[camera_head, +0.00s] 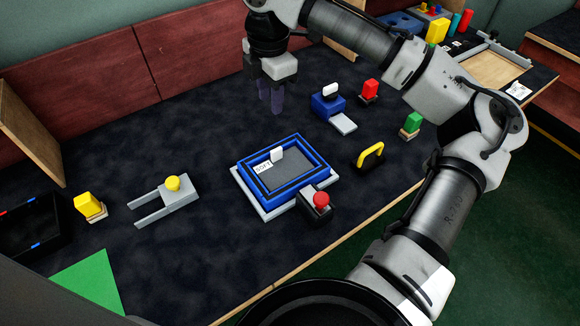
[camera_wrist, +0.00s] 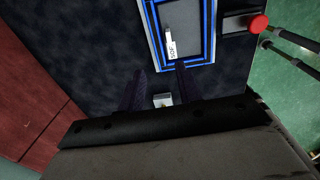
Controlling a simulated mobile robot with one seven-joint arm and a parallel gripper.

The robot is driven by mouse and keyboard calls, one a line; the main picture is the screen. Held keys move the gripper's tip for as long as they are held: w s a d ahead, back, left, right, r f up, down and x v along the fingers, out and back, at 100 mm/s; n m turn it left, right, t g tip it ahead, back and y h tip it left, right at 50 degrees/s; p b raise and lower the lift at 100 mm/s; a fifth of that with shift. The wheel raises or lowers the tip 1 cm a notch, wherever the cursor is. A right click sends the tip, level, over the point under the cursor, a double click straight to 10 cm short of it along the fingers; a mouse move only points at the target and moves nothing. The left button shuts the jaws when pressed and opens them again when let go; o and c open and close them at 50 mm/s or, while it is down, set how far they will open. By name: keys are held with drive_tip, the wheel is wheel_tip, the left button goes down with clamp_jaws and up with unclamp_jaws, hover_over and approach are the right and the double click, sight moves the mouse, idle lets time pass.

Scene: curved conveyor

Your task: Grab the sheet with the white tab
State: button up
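A dark grey sheet (camera_head: 291,171) with an upright white tab (camera_head: 277,154) lies inside a blue rectangular frame (camera_head: 316,151) on a grey base. A white printed label (camera_head: 263,167) lies near the tab. The sheet also shows in the wrist view (camera_wrist: 190,30), with its tab (camera_wrist: 167,33) and label at the left side of the frame. My gripper (camera_head: 270,104) is above the dark table, behind the frame in the head view, and apart from it. Its two fingers (camera_wrist: 161,80) are spread. A small pale block (camera_wrist: 162,101) shows between them; I cannot tell what it is.
A red button on a dark box (camera_head: 320,199) stands at the frame's front. A yellow handle (camera_head: 370,155) and a blue device (camera_head: 327,106) are to its right. A grey fork-shaped fixture (camera_head: 165,200) with a yellow knob is left. Dark table between is clear.

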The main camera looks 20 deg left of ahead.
drive_tip(key=d, duration=0.1)
hover_over(279, 148)
wheel_tip(279, 148, down, 8)
drive_tip(key=shift+w+f, duration=0.15)
drive_tip(key=shift+f, duration=0.1)
drive_tip(key=shift+s+f+p, duration=0.2)
drive_tip(key=shift+f+p, duration=0.45)
drive_tip(key=shift+f, duration=2)
clamp_jaws()
